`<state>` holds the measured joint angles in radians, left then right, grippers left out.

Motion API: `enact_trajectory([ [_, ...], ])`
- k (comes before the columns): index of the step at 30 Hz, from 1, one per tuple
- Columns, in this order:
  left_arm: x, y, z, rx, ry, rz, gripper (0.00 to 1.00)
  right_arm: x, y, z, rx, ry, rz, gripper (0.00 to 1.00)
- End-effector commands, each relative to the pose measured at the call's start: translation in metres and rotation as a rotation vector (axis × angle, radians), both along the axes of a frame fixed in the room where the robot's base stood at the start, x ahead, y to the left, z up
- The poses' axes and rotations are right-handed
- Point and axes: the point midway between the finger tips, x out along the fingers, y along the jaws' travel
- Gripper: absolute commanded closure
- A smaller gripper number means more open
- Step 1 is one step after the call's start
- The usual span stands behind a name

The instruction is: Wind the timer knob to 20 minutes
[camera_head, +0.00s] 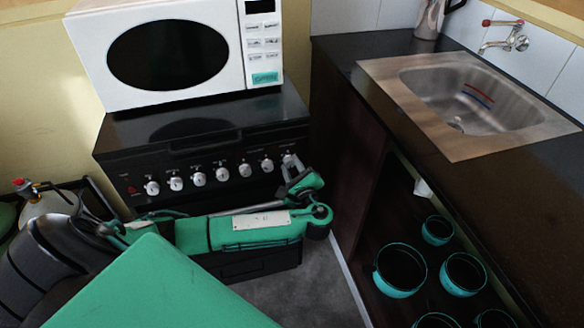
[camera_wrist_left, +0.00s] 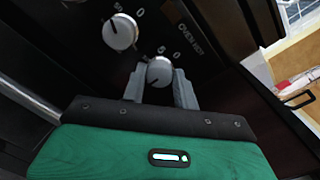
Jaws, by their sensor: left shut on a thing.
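A black stove carries a row of round silver knobs on its front panel (camera_head: 215,172). The rightmost knob (camera_head: 288,159) is at the gripper's fingertips; it also shows in the left wrist view (camera_wrist_left: 159,71), with a dark pointer line and a printed 5 and 0 above it. My left gripper (camera_head: 292,170) is shut on this knob, one grey finger on each side. The neighbouring knob (camera_wrist_left: 121,32) stands free beside it. Whether the held knob is labelled as the timer cannot be read. My right gripper is not in view.
A white microwave (camera_head: 170,50) stands on the stove top. At the right a dark counter (camera_head: 400,125) holds a steel sink (camera_head: 470,90), with turquoise-rimmed pots (camera_head: 400,270) on the shelf below. Grey floor (camera_head: 315,290) is clear between stove and counter.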

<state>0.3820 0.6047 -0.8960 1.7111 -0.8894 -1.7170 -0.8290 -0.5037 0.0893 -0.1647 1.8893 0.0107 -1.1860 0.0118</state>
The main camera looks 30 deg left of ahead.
Motion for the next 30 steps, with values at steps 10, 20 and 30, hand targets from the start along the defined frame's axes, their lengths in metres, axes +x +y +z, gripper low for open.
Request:
enact_trajectory([
  [10, -0.001, 0.0, -0.002, -0.001, 0.003, 0.0, 0.49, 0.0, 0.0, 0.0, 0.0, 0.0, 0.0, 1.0],
  [20, -0.003, -0.004, -0.001, -0.002, 0.003, -0.001, 0.49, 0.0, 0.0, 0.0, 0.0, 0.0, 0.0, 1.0],
  [30, -0.043, -0.057, -0.002, -0.006, 0.003, -0.003, 0.49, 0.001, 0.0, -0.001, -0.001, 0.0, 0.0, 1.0],
])
